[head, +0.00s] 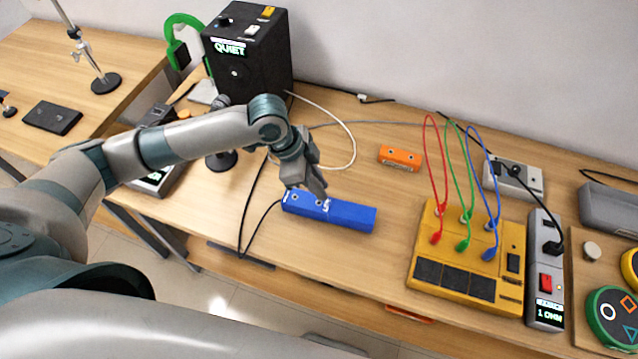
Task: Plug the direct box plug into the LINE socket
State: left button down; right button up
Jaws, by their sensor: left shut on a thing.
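My left gripper (316,188) reaches in from the left and points down at the left end of the blue box (347,216). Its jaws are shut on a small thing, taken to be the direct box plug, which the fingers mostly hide. The fingertips are right at the box's top face, beside its small round sockets and partly covered white lettering. I cannot tell whether the plug touches or enters a socket, and no LINE label is readable. A black cable (255,222) runs to the box's left end. My right gripper is out of view.
A black QUIET box (247,52) stands behind my left arm, with a white cable (349,135) looping near the gripper. A small orange box (400,158) lies behind right. A yellow panel (468,257) with coloured leads stands right. Bare table lies between it and the blue box.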

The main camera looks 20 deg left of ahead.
pick_arm(q)
jog(key=shift+f+b, duration=0.6)
jog(key=shift+f, duration=1.4)
jog(key=c, duration=1.6)
grip_release()
jog(key=shift+r, duration=0.15)
jog(key=shift+a+r, duration=0.3)
jog(key=shift+r, duration=0.15)
jog(key=b+v, duration=0.3)
jog(key=v, duration=1.3)
jog(key=shift+s+r+b, duration=0.1)
jog(key=shift+b, duration=0.25)
